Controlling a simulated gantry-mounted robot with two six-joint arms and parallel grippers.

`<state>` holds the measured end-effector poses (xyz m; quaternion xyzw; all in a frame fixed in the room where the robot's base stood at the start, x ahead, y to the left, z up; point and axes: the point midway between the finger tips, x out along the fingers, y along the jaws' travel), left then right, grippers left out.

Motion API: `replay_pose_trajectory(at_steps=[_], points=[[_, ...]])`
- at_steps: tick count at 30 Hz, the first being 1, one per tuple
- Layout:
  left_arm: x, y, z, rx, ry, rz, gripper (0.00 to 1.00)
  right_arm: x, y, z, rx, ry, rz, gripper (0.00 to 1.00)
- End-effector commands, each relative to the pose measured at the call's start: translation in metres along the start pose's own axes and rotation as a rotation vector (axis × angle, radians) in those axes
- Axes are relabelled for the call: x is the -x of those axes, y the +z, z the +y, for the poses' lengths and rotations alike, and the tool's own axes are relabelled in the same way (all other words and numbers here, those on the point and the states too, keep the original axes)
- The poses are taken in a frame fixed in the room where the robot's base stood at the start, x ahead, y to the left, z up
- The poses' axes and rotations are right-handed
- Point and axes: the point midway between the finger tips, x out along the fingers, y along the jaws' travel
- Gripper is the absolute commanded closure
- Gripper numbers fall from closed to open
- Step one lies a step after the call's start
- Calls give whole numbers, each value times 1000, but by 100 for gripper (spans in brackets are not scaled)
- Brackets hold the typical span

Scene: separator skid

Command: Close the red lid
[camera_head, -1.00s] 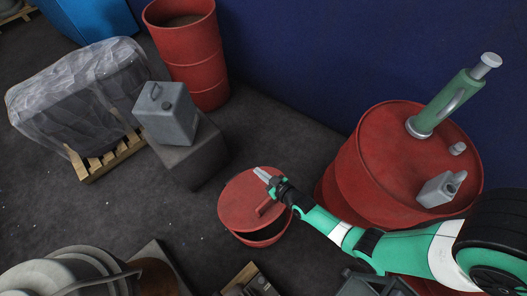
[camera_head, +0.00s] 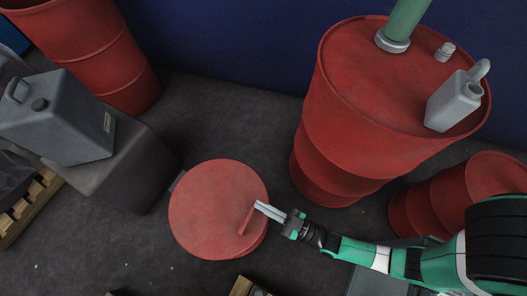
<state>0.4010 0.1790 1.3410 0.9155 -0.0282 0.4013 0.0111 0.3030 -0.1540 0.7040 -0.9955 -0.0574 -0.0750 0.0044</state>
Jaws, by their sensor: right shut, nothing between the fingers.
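The red lid (camera_head: 207,200) is a round disc seen from above near the middle of the head view. It lies over the top of a low red container, whose side (camera_head: 250,249) shows only as a thin band at the lower right. No dark gap shows under the lid. A red bar handle (camera_head: 246,221) stands on the lid's right part. My right gripper (camera_head: 257,205) is shut and empty, with its fingertips over the lid's right edge beside the handle. I cannot tell whether they touch it. My left gripper is not in view.
A large red drum (camera_head: 345,130) with a grey canister (camera_head: 455,101) on top stands at the upper right. Another red drum (camera_head: 468,190) is at the right. A grey jerrycan (camera_head: 62,122) sits on a dark block (camera_head: 140,165) at the left. Floor below the lid is mostly clear.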

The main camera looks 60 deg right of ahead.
Motion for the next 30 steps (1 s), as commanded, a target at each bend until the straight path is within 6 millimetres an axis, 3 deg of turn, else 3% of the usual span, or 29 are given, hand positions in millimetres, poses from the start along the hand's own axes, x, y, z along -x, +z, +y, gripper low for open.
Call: replay_pose_trajectory(at_steps=[1, 3, 12, 18, 30], points=[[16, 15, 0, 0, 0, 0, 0, 8, 23, -2, -1, -7, -1, 100], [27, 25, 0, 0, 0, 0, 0, 16, 40, -2, -1, -9, -3, 100], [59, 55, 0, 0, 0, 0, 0, 39, 87, -2, -1, -6, -3, 100], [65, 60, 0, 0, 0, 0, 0, 44, 96, -1, 0, -5, -2, 100], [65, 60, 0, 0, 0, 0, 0, 44, 96, -1, 0, -5, -3, 100]])
